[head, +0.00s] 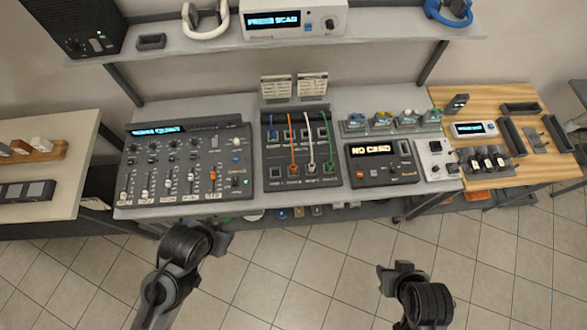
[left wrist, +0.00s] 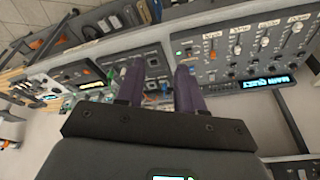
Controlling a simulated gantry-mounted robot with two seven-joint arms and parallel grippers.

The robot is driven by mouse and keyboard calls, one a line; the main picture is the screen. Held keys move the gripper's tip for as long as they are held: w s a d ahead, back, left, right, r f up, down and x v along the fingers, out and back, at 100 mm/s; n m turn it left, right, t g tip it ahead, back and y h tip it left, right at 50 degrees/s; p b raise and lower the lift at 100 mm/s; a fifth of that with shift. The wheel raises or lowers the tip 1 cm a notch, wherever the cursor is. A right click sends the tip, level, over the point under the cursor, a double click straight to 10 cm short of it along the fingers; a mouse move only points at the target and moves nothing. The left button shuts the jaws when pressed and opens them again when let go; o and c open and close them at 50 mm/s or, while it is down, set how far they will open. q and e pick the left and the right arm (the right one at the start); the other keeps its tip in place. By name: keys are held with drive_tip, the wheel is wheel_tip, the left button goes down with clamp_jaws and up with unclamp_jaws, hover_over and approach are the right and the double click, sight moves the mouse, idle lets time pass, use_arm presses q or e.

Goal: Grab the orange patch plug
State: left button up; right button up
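The orange patch plug (head: 293,169) is at the lower row of the dark patch panel (head: 272,178), on an orange cable running up to the upper row. Blue, white and green cables are on the same panel. My left gripper (head: 224,243) is in front of the bench edge, below and left of the panel, apart from the plug. In the left wrist view its two purple-grey fingers (left wrist: 158,68) are spread with nothing held, and the panel shows partly between them. The orange plug cannot be made out there. My right gripper (head: 390,277) is low on the right; its opening is unclear.
A mixer (head: 186,165) with sliders stands left of the panel, and a card reader box (head: 381,163) stands right of it. Two small label cards (head: 293,86) stand behind. A shelf (head: 180,44) overhangs the back. The floor in front is free.

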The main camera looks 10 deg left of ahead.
use_arm(q)
drive_tip(key=shift+o, duration=0.3)
drive_tip(key=o, duration=0.3)
idle(0.3)
